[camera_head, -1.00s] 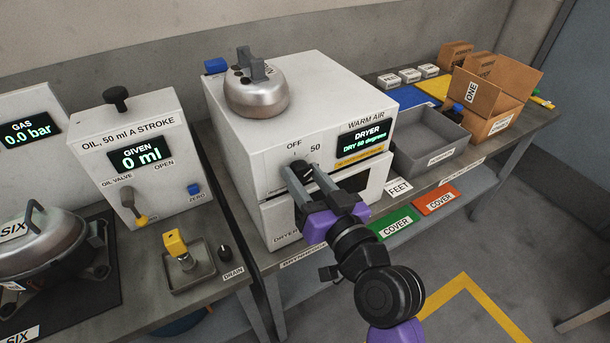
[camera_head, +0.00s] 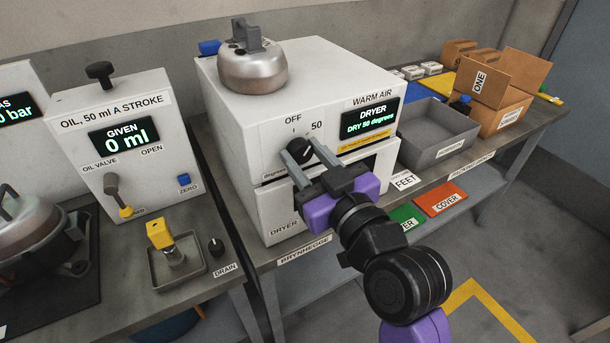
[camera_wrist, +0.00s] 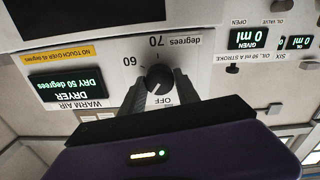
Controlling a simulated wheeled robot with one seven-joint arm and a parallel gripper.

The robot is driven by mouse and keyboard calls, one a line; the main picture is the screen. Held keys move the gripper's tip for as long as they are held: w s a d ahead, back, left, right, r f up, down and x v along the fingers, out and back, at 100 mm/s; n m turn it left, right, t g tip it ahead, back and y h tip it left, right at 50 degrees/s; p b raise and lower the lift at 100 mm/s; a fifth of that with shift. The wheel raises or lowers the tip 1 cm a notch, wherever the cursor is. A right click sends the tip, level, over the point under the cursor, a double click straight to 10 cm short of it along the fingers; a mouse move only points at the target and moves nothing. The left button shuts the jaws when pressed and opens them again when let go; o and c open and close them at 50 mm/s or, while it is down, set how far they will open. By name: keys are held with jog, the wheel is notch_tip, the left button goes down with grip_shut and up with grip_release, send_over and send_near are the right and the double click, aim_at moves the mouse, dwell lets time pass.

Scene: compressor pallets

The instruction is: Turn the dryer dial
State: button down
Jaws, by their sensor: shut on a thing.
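The dryer (camera_head: 245,150) is a white box with a drawer below its front panel. Its dark round dial (camera_wrist: 158,79) shows between my two fingers in the wrist view, which sees the panel upside down. Marks OFF, 50, 60 and 70 degrees surround it. My gripper (camera_head: 307,151) is at the panel, shut on the dial with one finger on each side. The fingers partly hide the dial and nearby marks. The dryer display (camera_head: 368,122) reads DRY 50 degrees.
A metal domed compressor part (camera_head: 252,72) sits on top of the dryer. A grey bin (camera_head: 437,150) and a cardboard box (camera_head: 495,115) stand to the right. The oil machine (camera_head: 120,150) and a small tray (camera_head: 188,285) are left. Floor in front is open.

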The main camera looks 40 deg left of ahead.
jog(key=n+b, duration=0.2)
jog(key=b, duration=0.1)
jog(key=f+n+b, duration=0.1)
jog(key=n+b, duration=0.1)
jog(key=b, duration=0.1)
jog(key=shift+n, duration=0.3)
jog(key=n+b, duration=0.1)
jog(key=b, duration=0.1)
jog(key=n+b, duration=0.1)
jog(key=shift+r+n+b, duration=0.25)
jog(key=shift+n+b, duration=0.15)
jog(key=shift+r, duration=0.1)
jog(key=c, duration=0.9)
grip_release()
jog(key=shift+b+v, duration=0.35)
jog(key=shift+v, duration=3.55)
